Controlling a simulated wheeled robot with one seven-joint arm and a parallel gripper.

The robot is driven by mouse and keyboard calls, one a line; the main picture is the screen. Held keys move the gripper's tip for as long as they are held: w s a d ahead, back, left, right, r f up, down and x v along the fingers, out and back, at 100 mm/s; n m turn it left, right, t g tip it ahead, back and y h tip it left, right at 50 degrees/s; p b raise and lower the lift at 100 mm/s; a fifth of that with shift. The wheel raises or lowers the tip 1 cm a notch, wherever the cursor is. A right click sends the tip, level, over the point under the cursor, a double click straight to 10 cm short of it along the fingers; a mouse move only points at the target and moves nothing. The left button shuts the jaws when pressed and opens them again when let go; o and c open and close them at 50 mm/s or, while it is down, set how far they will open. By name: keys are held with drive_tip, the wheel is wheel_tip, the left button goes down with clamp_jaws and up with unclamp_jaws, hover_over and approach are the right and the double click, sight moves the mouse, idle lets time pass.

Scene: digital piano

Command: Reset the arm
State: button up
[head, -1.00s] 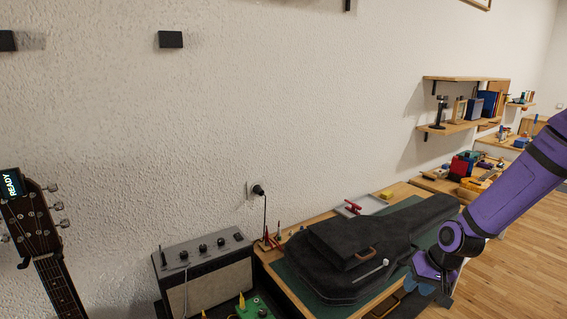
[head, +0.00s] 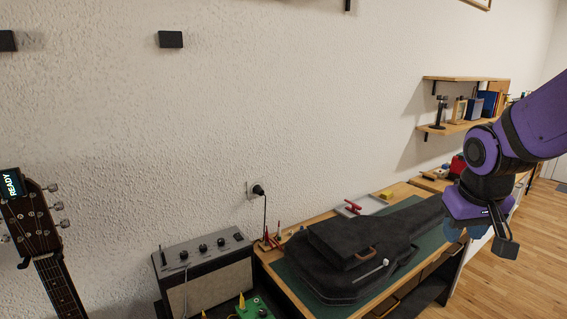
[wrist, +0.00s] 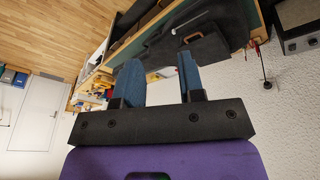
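My purple arm reaches in from the right in the head view. My gripper (head: 455,230) hangs above the floor beside the right end of the workbench, right of the black guitar case. In the wrist view my gripper (wrist: 157,75) shows two blue fingers held apart, with nothing between them. It is open and empty, and it touches nothing that I can see. No digital piano shows in these views.
A black guitar case (head: 345,278) lies on the workbench's green mat (head: 290,268). A grey amplifier (head: 207,283) and a guitar (head: 42,235) stand at left. Wall shelves (head: 465,122) hang behind my arm. The wooden floor (head: 525,265) at right is clear.

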drive_tip(key=s+a+r+t, duration=0.1)
drive_tip(key=s+r, duration=0.3)
drive_tip(key=s, duration=0.3)
drive_tip(key=s+a+r+t+y, duration=0.1)
drive_tip(key=s+r, duration=0.4)
drive_tip(key=s, duration=0.2)
drive_tip(key=shift+a+r, duration=0.2)
drive_tip(key=shift+r, duration=0.1)
